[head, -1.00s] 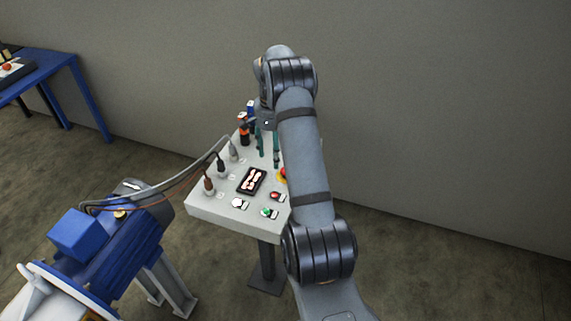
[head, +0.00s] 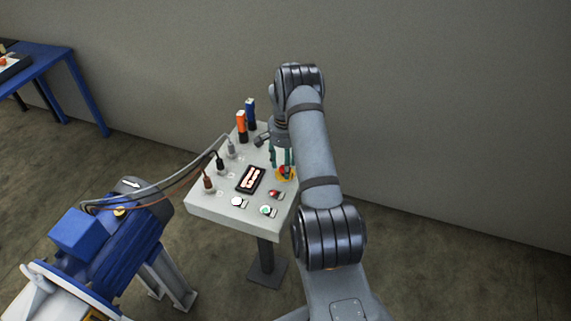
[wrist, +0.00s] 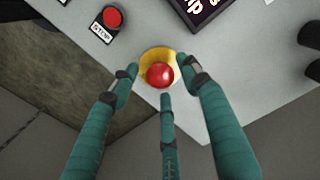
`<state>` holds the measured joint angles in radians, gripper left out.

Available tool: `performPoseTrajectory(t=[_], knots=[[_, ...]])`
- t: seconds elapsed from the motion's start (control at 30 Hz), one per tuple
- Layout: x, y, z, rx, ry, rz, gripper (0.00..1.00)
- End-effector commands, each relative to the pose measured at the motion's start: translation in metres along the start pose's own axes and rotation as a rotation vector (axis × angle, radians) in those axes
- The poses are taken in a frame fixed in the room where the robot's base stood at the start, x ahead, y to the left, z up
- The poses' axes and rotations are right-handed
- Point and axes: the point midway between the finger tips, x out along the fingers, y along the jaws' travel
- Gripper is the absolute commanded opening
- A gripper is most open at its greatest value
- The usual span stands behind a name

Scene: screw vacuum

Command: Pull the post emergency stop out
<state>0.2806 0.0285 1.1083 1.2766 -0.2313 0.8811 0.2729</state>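The post emergency stop is a red mushroom knob (wrist: 159,75) on a yellow round base (wrist: 153,55), near the edge of the grey panel. In the head view its yellow base (head: 283,176) shows on the panel's right side, partly hidden by my fingers. My gripper (wrist: 160,78) has three teal fingers, spread open, with tips on the left, right and near side of the knob. Gaps show between the fingertips and the knob; the exact height is hard to tell. In the head view my gripper (head: 280,158) points down over the stop.
A separate red STOP button (wrist: 113,17) and a dark lit display (wrist: 200,10) are close by. In the head view, orange (head: 241,125) and blue (head: 251,112) upright parts and cable plugs (head: 208,181) stand on the panel. Floor lies beyond its edge.

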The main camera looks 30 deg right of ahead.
Motion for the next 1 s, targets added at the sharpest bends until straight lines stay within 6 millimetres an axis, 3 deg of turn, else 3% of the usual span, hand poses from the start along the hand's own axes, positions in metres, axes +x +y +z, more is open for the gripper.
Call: performPoseTrajectory(t=[0.73, 1.0], knots=[[-0.0005, 0.0, -0.0002, 0.0, 0.0, 0.0, 0.01], [-0.0005, -0.0001, -0.0003, 0.0, 0.0, 0.0, 0.0]])
